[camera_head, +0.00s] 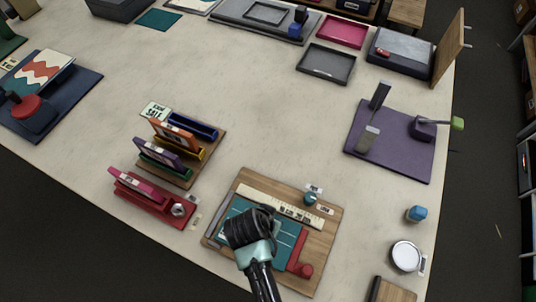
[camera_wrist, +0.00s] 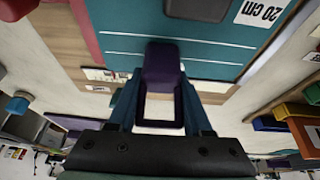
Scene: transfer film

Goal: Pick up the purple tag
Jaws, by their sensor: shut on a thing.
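The purple tag (camera_wrist: 161,66) is between the fingers of my gripper (camera_wrist: 160,82) in the wrist view. The gripper is shut on it. The tag's near part frames a pale area; I cannot tell if that is a label or an opening. In the head view, my gripper (camera_head: 250,228) is over the teal mat (camera_head: 287,233) on the wooden board (camera_head: 323,240), and it hides the tag. The wrist view also shows the teal mat (camera_wrist: 225,52) with white lines beyond the tag. I cannot tell whether the tag touches the mat.
To the left stand a red holder (camera_head: 150,203) and a rack (camera_head: 180,176) with coloured slots. A purple mat (camera_head: 395,150) lies at right. The table's middle is clear.

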